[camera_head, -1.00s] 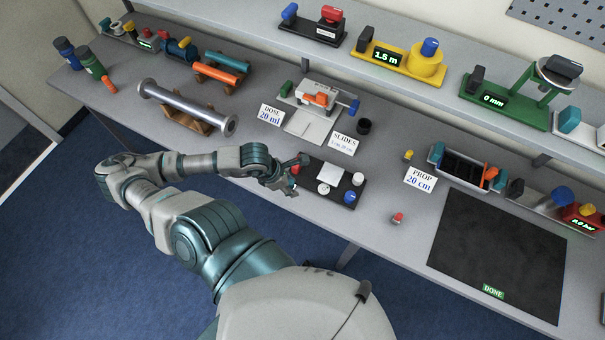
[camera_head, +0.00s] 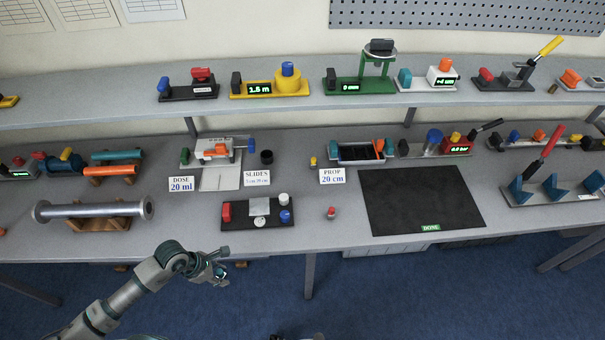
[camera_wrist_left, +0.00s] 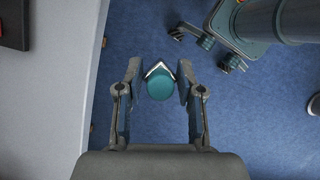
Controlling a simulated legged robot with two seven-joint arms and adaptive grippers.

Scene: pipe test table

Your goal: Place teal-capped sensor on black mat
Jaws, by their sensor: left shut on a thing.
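My left gripper (camera_head: 218,267) is in front of the table's front edge, over the blue floor, in the head view. In the left wrist view my left gripper (camera_wrist_left: 160,85) is shut on the teal-capped sensor (camera_wrist_left: 160,88), whose round teal cap faces the camera between the fingers. In the head view the sensor is too small and hidden to make out clearly. The black mat (camera_head: 420,195) lies flat on the right part of the table, with a green DONE label (camera_head: 431,227) at its front edge. The mat is bare. My right gripper is in neither view.
A black device base (camera_head: 240,216) with red, white and blue parts stands near the table's front edge. A small red-topped piece (camera_head: 331,212) stands between it and the mat. A grey tray (camera_head: 360,153) and PROP card (camera_head: 332,177) stand behind. A metal pipe (camera_head: 92,210) rests at left.

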